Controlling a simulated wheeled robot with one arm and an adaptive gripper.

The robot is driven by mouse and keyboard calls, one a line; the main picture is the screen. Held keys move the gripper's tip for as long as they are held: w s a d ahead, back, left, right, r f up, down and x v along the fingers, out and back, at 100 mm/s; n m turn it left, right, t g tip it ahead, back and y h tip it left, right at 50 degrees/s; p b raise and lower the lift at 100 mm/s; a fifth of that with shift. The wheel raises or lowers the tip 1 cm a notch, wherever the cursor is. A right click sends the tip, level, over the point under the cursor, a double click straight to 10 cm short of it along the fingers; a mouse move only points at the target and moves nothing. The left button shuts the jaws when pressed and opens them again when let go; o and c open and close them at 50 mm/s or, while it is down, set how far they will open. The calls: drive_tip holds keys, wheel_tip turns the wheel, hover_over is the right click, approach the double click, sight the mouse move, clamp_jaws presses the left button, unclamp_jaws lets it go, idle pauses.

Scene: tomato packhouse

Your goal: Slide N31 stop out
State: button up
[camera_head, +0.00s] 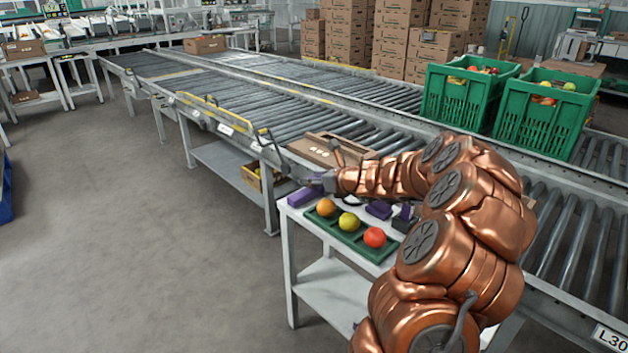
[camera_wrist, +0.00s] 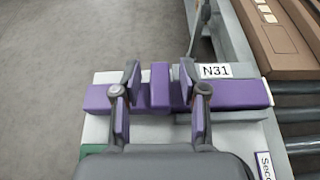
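The N31 stop is a purple sliding bar (camera_wrist: 240,94) with an upright purple tab (camera_wrist: 160,86), beside a white N31 label (camera_wrist: 215,71) in the wrist view. The bar lies across a grey mount at the conveyor's edge. My gripper (camera_wrist: 160,78) is open, with one finger on each side of the tab and a visible gap to both. It holds nothing. In the head view, the bar's left end (camera_head: 303,197) shows at the back corner of a small white table (camera_head: 290,225); my gripper (camera_head: 322,181) is just above it, and the tab is hidden.
A green tray (camera_head: 350,240) with three tomatoes, orange, yellow and red, sits on the table, with purple-and-dark items behind it. An open cardboard box (camera_head: 318,150) lies on the rollers close to my gripper. Green crates (camera_head: 540,128) stand farther right. The floor at left is clear.

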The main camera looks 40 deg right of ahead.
clamp_jaws()
idle(0.5)
